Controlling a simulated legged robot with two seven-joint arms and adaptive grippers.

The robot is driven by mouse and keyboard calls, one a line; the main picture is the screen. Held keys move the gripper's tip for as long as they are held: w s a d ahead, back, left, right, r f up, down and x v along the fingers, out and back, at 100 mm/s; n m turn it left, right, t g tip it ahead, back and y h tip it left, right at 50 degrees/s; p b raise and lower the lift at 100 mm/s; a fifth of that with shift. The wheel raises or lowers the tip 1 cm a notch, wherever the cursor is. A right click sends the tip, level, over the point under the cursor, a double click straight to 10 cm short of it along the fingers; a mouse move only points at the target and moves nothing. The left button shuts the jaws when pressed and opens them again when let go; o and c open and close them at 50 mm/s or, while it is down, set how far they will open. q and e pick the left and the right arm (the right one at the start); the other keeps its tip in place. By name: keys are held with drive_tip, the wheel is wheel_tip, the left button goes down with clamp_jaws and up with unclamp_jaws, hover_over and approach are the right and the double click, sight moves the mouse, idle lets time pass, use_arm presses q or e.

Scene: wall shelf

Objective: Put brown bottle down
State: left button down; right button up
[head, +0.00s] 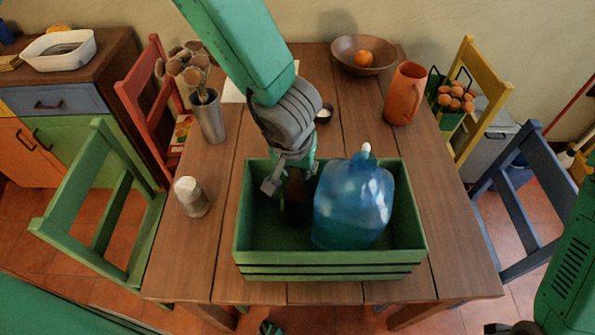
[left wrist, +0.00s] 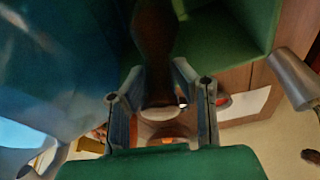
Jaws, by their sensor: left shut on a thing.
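The brown bottle (head: 297,208) is dark and sits inside the green crate (head: 330,257), left of a big blue water jug (head: 352,205). My left gripper (head: 290,180) reaches down into the crate from above and is shut on the bottle's upper part. In the left wrist view the bottle (left wrist: 155,45) runs between the two fingers of the gripper (left wrist: 160,98). The bottle's lower end is in shadow, so I cannot tell whether it touches the crate floor. My right gripper is not in view.
The crate stands on a wooden table (head: 185,258). A white-topped jar (head: 191,197) and a metal cup with wooden utensils (head: 208,118) are to its left. An orange pitcher (head: 404,94) and a bowl (head: 364,55) with an orange stand behind. Chairs surround the table.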

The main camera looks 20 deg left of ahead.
sight(293, 198)
use_arm(q)
drive_tip(key=shift+d, duration=0.2)
drive_tip(key=shift+a+f, duration=0.1)
drive_tip(key=c, duration=1.5)
unclamp_jaws()
drive_tip(key=shift+a, duration=0.1)
drive_tip(key=shift+o, duration=1)
drive_tip(key=shift+a, duration=0.1)
drive_tip(key=shift+r, duration=0.2)
drive_tip(key=p+v, duration=0.3)
drive_tip(key=v, duration=0.8)
drive_tip(key=shift+s+r+p, duration=0.25)
drive_tip(key=shift+r+p, duration=0.1)
